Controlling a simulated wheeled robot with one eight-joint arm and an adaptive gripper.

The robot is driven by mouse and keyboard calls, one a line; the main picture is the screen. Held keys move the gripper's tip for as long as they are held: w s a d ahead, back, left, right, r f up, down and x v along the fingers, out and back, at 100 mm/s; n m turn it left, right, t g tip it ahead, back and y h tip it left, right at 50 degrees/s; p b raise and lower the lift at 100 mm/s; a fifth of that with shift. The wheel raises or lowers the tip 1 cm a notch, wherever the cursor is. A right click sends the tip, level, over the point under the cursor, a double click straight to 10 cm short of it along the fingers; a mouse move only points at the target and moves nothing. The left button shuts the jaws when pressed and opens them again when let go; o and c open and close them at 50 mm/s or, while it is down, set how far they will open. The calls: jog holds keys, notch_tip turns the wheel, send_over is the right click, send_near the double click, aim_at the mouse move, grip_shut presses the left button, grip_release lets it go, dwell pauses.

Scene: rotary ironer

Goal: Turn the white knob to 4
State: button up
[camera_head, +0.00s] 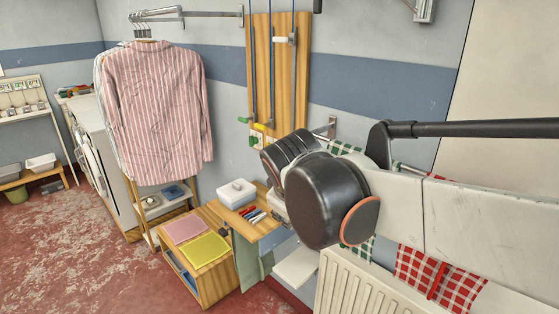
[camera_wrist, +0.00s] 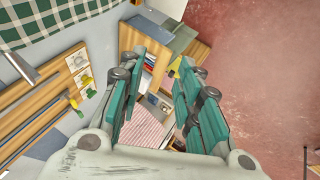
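I cannot pick out a white knob for certain. The wooden wall panel (camera_head: 292,85) carries upright rods, a white grip (camera_head: 283,40) and green and yellow handles (camera_head: 262,127) near its lower edge. In the wrist view, small pale plates (camera_wrist: 77,61) with yellow parts sit on this panel at the left; their markings are too small to read. My gripper (camera_wrist: 160,68) is open, its two teal-padded fingers apart with nothing between them. It points down past the panel towards the wooden furniture. In the head view my arm hides most of the gripper.
Pink and yellow cloths lie on a low cabinet (camera_head: 212,279). Striped shirts (camera_head: 160,110) hang at the left; a radiator (camera_head: 350,290) stands below my arm. Red floor (camera_head: 90,250) is clear at the left.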

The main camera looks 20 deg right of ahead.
jog(key=w+d+n+h+b, duration=0.1)
jog(key=w+d+n+h, duration=0.25)
jog(key=w, duration=0.85)
jog(key=w+d+n+h+b, duration=0.1)
jog(key=w+d+n+h, duration=0.3)
jog(key=w, duration=0.9)
jog(key=w+d+f+n+h+b, duration=0.2)
jog(key=w+f+n+h, duration=0.55)
jog(key=w+f, duration=0.75)
jog(key=shift+n+y, duration=0.7)
jog(key=shift+n, duration=0.2)
jog(key=b+x, duration=0.1)
jog(key=x, duration=0.3)
jog(key=r+b+x, duration=0.1)
jog(key=x, duration=0.4)
jog(key=w+r+b+x, duration=0.1)
jog(key=b+x, duration=0.1)
jog(key=x, duration=0.2)
jog(key=shift+w+r, duration=0.1)
jog(key=shift+w, duration=0.1)
jog(key=c, duration=0.7)
